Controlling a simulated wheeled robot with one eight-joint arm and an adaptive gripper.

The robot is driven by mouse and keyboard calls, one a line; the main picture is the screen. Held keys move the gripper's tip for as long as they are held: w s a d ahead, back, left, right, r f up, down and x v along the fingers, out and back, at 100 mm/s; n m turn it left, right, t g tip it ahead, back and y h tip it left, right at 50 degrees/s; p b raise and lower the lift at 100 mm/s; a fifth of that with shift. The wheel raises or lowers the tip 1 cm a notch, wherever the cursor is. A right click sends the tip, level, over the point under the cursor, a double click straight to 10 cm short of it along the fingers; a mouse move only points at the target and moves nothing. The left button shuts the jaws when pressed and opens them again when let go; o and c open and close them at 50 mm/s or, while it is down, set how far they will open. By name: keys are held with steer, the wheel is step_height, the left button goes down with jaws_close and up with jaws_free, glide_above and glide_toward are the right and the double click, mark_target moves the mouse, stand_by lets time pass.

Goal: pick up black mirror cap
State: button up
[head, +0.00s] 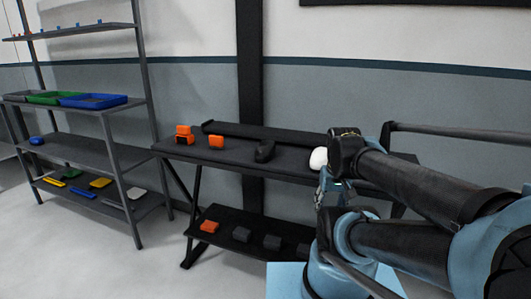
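A dark rounded object (264,152), which looks like the black mirror cap, lies on the black workbench (232,158) near its middle. Its dark colour blends with the bench top, so its outline is hard to make out. My gripper (322,192) hangs at the end of my arm, to the right of the dark object and lower in the picture, by the bench's front edge. It appears apart from the dark object. Its fingers are small and partly hidden, so I cannot tell whether they are open or shut.
A white rounded object (318,159) sits on the bench just left of my arm. Orange blocks (184,134) stand at the bench's left end. A lower shelf (255,224) holds orange and dark blocks. A metal rack (75,150) with trays stands left. The floor in front is clear.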

steer(key=o, duration=0.5)
steer(key=w+a+r, duration=0.1)
steer(key=w+r, duration=0.4)
steer(key=r, duration=0.2)
steer(key=shift+a+r+m, duration=0.15)
steer(key=shift+a+m, duration=0.1)
steer(key=shift+m, duration=0.05)
step_height(320, 180, up, 16)
steer(key=m+g, duration=0.2)
steer(key=m, duration=0.1)
glide_above(266, 142)
steer(key=s, duration=0.2)
steer(key=f, duration=1.1)
steer(key=shift+w+d+f, duration=0.1)
steer(key=shift+w+d, duration=0.1)
steer(key=f, duration=0.3)
steer(key=w+f, duration=0.1)
steer(key=shift+a+f, duration=0.2)
steer(key=shift+a, duration=0.1)
steer(key=shift+f, duration=0.45)
